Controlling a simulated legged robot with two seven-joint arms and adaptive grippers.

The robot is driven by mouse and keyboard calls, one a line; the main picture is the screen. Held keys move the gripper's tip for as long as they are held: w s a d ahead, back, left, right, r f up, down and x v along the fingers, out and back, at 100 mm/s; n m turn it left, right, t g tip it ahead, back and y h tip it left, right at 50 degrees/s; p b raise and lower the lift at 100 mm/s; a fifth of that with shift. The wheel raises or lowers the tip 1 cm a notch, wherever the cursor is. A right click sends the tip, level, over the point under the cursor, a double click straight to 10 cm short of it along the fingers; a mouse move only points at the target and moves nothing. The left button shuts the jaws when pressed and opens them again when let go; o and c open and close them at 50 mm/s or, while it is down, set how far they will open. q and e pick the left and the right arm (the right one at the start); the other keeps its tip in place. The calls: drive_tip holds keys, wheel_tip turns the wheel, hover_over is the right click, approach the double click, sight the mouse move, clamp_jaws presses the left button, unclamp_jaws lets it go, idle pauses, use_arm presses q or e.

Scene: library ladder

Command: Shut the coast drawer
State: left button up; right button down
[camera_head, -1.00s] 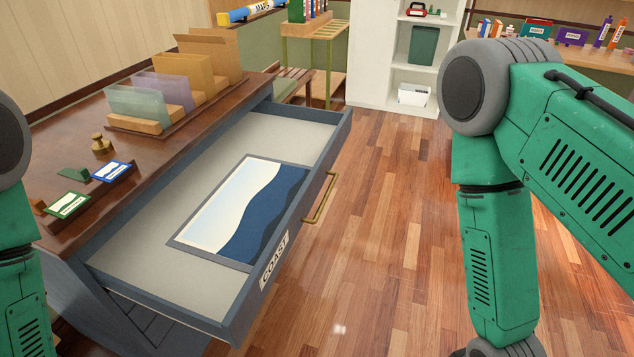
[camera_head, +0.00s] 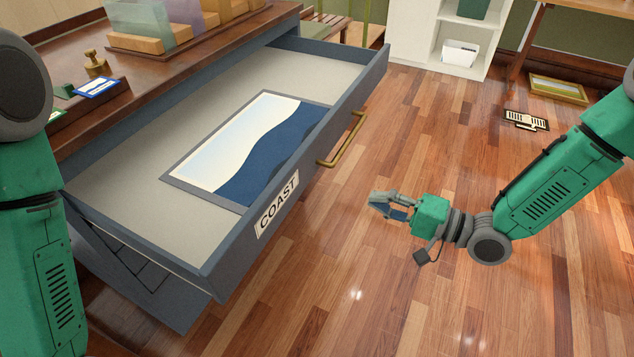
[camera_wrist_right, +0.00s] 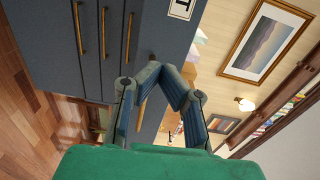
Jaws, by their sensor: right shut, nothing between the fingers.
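The coast drawer (camera_head: 112,189) is pulled far out of the dark cabinet and holds a blue and cream coast picture (camera_head: 245,150). Its front carries a COAST label (camera_head: 278,205) and a brass handle (camera_head: 342,140). My right gripper (camera_head: 376,203) is shut and empty, in front of the drawer front and apart from it, to the right of the label and below the handle in the picture. In the right wrist view its fingers (camera_wrist_right: 152,62) meet at the tips before the cabinet front. My left arm shows at the left edge; its gripper is out of view.
The cabinet top (camera_head: 165,75) bears a brass stamp (camera_head: 96,64), small cards and upright dividers. A white shelf (camera_head: 410,35) stands at the back. The wooden floor (camera_head: 400,290) before the drawer is clear.

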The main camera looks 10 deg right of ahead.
sight(305, 173)
drive_tip(key=x, duration=0.4)
drive_tip(key=b+x, duration=0.1)
drive_tip(key=x, duration=0.3)
drive_tip(key=b+x, duration=0.1)
drive_tip(key=x, duration=0.4)
drive_tip(key=shift+r, duration=0.25)
drive_tip(key=shift+w+a+r, duration=0.1)
drive_tip(key=shift+w+a, duration=0.2)
drive_tip(key=shift+a, duration=0.2)
